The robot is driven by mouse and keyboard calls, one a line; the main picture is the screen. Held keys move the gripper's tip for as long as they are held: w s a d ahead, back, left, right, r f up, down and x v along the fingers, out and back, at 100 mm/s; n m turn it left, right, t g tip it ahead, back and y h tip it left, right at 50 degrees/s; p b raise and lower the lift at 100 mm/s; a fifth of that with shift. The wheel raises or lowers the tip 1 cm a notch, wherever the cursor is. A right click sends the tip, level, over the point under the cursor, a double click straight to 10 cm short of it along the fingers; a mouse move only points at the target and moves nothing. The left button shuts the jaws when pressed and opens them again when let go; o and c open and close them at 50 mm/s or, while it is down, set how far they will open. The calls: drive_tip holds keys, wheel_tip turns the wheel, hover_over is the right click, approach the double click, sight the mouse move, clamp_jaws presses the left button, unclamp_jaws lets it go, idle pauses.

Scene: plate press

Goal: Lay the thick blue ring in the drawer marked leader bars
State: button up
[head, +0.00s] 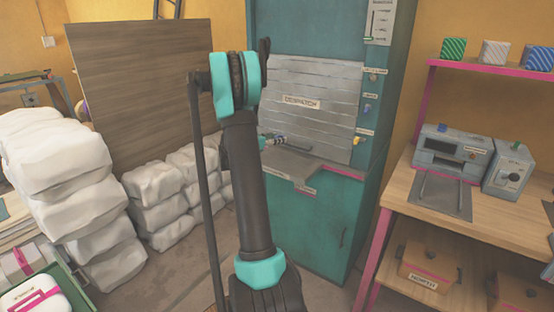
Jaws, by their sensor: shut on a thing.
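My arm rises through the middle of the view, dark with teal joints, and bends at the top. I cannot make out the thick blue ring. No drawer that I can read as leader bars is in view. A wooden drawer box (428,272) with a pink band and a label, which seems to read monprint, sits on the lower shelf at right. A second wooden box (520,297) is cut off beside it.
A teal cabinet (318,225) with a grey shutter (310,105) marked despatch stands ahead. White wrapped stacks (65,165) and a brown board (140,90) are at left. A workbench (400,190) with grey machines (450,150) is at right. Some floor between is clear.

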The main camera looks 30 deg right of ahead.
sight(276, 161)
wheel_tip(276, 161, down, 10)
drive_tip(key=shift+r, duration=0.15)
idle(0.3)
drive_tip(key=o, duration=1.2)
drive_tip(key=shift+o, duration=0.2)
